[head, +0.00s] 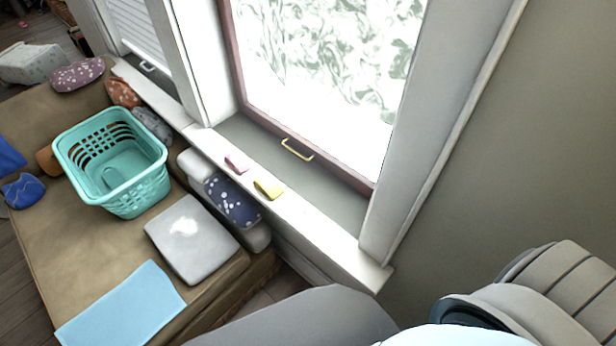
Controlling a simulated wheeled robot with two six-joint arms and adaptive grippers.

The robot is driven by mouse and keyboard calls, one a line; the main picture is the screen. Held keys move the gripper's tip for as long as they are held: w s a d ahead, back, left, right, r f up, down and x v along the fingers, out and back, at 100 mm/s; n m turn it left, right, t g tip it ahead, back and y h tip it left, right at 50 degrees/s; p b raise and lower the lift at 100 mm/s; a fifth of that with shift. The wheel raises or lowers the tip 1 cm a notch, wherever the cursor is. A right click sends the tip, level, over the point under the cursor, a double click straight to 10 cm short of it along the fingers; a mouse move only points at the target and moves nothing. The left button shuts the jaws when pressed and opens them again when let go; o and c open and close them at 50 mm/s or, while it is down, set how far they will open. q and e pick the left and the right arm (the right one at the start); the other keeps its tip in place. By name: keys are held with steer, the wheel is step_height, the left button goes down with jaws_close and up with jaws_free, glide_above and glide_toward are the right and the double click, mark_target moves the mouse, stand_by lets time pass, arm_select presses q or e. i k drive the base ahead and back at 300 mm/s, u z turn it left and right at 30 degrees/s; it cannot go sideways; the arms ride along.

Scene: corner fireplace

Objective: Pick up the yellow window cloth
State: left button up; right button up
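The yellow window cloth (268,189) lies on the white window sill (318,230), below the large window. A pink cloth or sponge (237,164) lies on the same sill, a little to its left and apart from it. Neither of my grippers is in the head view. Only grey rounded parts of my own body show at the bottom right, well apart from the yellow cloth.
A tan sofa (75,242) stands left of the sill, with a teal laundry basket (128,190), a grey square cushion (190,262) and a light blue cloth (122,310) on it. A dark blue patterned cushion (232,203) sits against the sill. A brass window handle (297,150) projects above it.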

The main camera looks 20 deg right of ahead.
mark_target(268, 186)
steer(key=z, duration=0.1)
steer(key=k, duration=0.45)
steer(key=u, duration=1.05)
steer(key=i, duration=1.1)
steer(key=z, duration=0.75)
